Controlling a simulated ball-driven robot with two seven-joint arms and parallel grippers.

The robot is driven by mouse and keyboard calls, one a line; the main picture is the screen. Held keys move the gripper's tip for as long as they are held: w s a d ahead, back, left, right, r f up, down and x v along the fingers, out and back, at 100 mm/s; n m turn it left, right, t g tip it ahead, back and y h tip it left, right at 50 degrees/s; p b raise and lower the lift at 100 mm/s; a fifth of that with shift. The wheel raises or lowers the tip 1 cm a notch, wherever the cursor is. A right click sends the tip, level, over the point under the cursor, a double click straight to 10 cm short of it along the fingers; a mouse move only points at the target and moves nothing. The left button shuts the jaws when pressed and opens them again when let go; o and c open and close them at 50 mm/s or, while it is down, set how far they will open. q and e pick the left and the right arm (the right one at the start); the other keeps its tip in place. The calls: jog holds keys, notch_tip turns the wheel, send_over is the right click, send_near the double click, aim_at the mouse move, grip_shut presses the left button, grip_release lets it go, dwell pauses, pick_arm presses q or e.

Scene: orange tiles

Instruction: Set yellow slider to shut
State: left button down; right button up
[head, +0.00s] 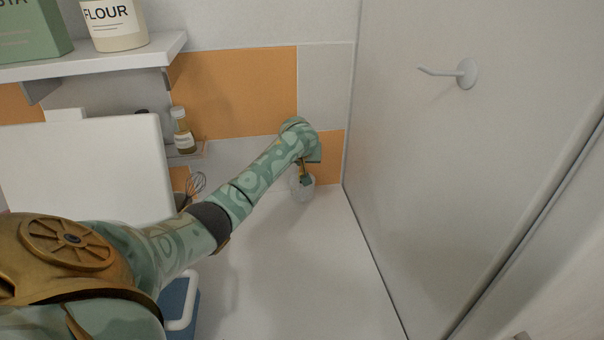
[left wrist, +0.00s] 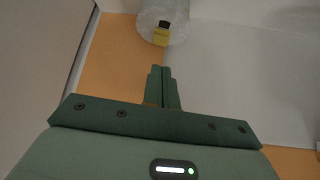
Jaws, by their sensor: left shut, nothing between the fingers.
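The yellow slider (left wrist: 161,37) shows at the top of the left wrist view, as a small yellow block on a pale, rounded body (left wrist: 178,22). A small black piece sits right beside the yellow block. In the head view my left gripper (head: 306,178) points down at the pale body (head: 302,191) in the back corner and hides most of the slider. My right gripper is in neither view.
A tall pale panel with a white hook (head: 466,73) stands on the right. A shelf (head: 120,55) with a flour canister (head: 114,25) is at upper left. A whisk (head: 194,187) and a small bottle (head: 183,132) are left of my arm.

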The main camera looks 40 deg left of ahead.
aim_at(301, 173)
pick_arm(q)
jog(key=b+x, duration=0.3)
jog(key=x, duration=0.3)
jog(key=shift+f+b, duration=0.25)
jog(key=shift+b, duration=0.05)
jog(key=shift+w+a+f+b, duration=0.2)
jog(key=shift+w+f+b, duration=0.05)
jog(key=shift+w+b, duration=0.05)
